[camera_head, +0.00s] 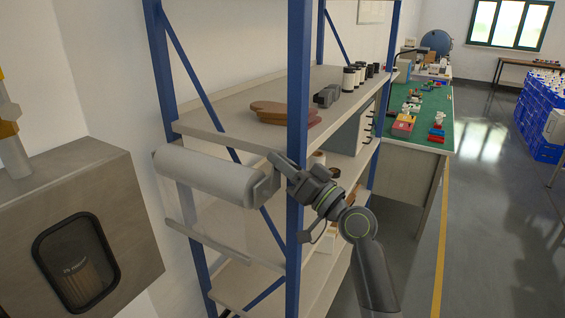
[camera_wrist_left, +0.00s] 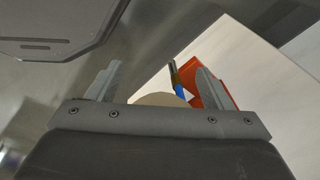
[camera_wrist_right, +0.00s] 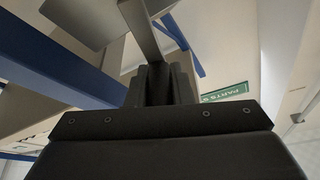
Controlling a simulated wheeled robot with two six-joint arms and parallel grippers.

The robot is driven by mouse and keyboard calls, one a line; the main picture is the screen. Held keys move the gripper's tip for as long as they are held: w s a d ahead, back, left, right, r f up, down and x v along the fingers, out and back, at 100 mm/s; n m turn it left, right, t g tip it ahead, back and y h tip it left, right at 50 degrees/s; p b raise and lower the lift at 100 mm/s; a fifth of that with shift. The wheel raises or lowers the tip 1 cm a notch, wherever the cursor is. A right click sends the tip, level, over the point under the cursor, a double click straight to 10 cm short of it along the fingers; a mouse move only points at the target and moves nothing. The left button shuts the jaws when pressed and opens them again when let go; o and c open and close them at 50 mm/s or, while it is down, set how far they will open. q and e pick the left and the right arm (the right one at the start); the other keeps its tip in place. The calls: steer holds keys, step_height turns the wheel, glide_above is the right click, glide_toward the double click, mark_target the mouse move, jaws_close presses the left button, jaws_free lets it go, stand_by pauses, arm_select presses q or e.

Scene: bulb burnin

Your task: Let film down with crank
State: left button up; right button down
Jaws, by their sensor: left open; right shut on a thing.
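A pale grey film roll (camera_head: 205,175) is mounted across the left side of the blue-posted shelf. A faint, see-through film (camera_head: 195,212) seems to hang below it to a pale bottom bar (camera_head: 222,245). My right gripper (camera_head: 284,170) is at the roll's right end, shut on the crank, which it mostly hides in the head view. In the right wrist view, the crank (camera_wrist_right: 142,30) runs up from between the closed fingers (camera_wrist_right: 162,82). My left gripper (camera_wrist_left: 158,85) is open in the left wrist view, with nothing seen held; it is outside the head view.
A metal box with a dark window (camera_head: 78,262) stands at left. The shelf (camera_head: 250,92) holds brown pieces (camera_head: 285,110) and dark canisters; its blue post (camera_head: 298,80) is close to my right arm. A green-topped bench (camera_head: 425,110) stands behind. Open floor lies at right.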

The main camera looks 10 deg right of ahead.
steer(key=c, duration=1.3)
jaws_free()
steer(key=shift+d, duration=0.1)
steer(key=b+v, duration=0.6)
steer(key=v, duration=1.1)
steer(key=shift+s, duration=0.15)
steer(key=shift+d+f, duration=0.1)
steer(key=shift+f, duration=0.05)
